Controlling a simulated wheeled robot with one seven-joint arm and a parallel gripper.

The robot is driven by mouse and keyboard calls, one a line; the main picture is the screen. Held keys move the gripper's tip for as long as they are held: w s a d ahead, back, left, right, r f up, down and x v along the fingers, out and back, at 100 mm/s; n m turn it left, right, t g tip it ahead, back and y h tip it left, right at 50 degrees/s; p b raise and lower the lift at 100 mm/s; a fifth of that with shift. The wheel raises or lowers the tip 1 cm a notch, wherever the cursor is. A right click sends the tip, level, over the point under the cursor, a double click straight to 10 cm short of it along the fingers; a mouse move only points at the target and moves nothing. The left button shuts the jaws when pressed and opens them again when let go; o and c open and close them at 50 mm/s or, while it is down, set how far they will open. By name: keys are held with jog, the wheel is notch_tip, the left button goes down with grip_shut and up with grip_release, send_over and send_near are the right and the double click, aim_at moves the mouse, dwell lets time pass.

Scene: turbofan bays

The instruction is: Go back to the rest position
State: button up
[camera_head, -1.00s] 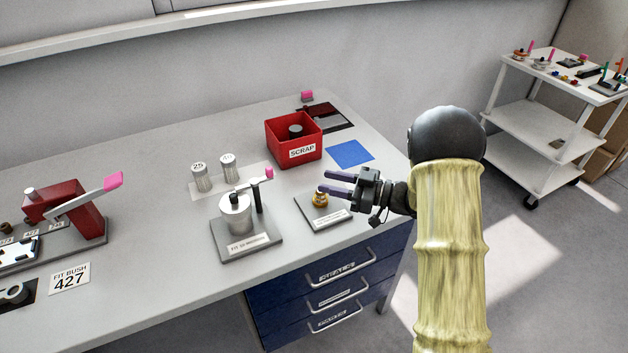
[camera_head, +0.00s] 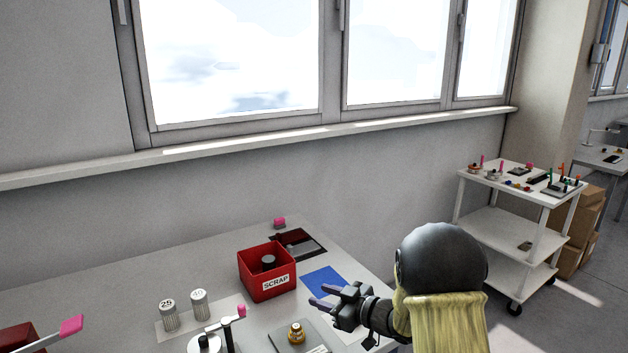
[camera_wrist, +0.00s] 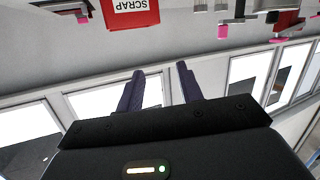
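My gripper (camera_head: 322,297) is over the right part of the workbench, near the blue mat (camera_head: 325,283) and to the right of the brass part on its grey plate. Its two dark purple fingers point left in the head view. In the wrist view my gripper (camera_wrist: 158,85) has its fingers apart with nothing between them, so it is open and empty. My sleeved arm comes in from the lower right. The brass part (camera_head: 296,332) stands on its plate (camera_head: 283,343), apart from the fingers.
A red SCRAP bin (camera_head: 267,277) holds a dark round piece. Two labelled cylinders (camera_head: 168,315) stand to its left. A fixture with a pink-tipped lever (camera_head: 226,322) is at the front. A white cart (camera_head: 515,220) stands at the right; the floor before it is clear.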

jog(key=s+d+r+m+h+p, duration=0.1)
jog(key=s+d+m+h, duration=0.25)
jog(key=d+h, duration=0.2)
jog(key=s+d+r+m+h+p, duration=0.1)
jog(key=s+d+m+h+p, duration=0.1)
jog(key=s+d+m+h, duration=0.25)
jog(key=s+d+m+g+h+p, duration=0.2)
jog(key=s+g, duration=0.5)
jog(key=s, duration=1.1)
jog(key=shift+d+m, duration=0.25)
jog(key=shift+m, duration=0.55)
jog(key=shift+f, duration=0.1)
